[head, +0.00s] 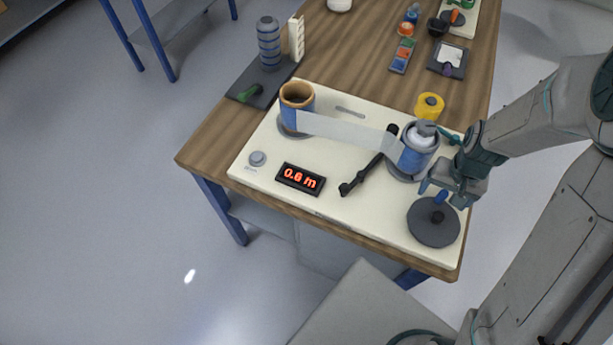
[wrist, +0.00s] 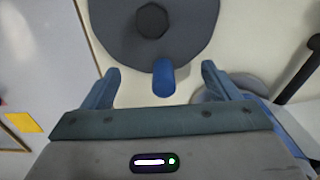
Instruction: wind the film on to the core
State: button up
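The winding machine has a cream plate (head: 350,192) on the wooden table. At its left stands a brown-rimmed roll on a blue spindle (head: 297,104). A translucent film (head: 346,131) runs from it to the blue core (head: 414,158) at the right, which shows white at its top. A dark crank disc (head: 432,226) with a blue handle (wrist: 164,78) lies at the right front corner. My gripper (wrist: 160,80) is open above the disc, with the blue handle between its two blue fingers; neither finger visibly touches it. A display (head: 300,179) reads 0.6 m.
A black arm (head: 366,176) lies across the plate beside the core. A grey button (head: 257,158) is at the left, and a yellow roll (head: 429,106) stands behind the core. A dark mat (head: 262,84) bears a striped grey cylinder (head: 269,43). Small items crowd the back right.

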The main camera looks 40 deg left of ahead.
dwell(0.4)
jog(key=shift+r+p, duration=2.5)
jog(key=shift+r, duration=1.05)
jog(key=s+d+r+m+t, duration=0.1)
jog(key=s+d+r+t, duration=0.1)
jog(key=s+d+r, duration=0.4)
jog(key=s+d+r+m+t, duration=0.1)
jog(key=s+d+r, duration=0.5)
jog(key=r, duration=0.9)
jog(key=d+m, duration=0.1)
jog(key=d, duration=0.2)
jog(key=shift+s+t, duration=0.3)
jog(key=shift+t, duration=0.1)
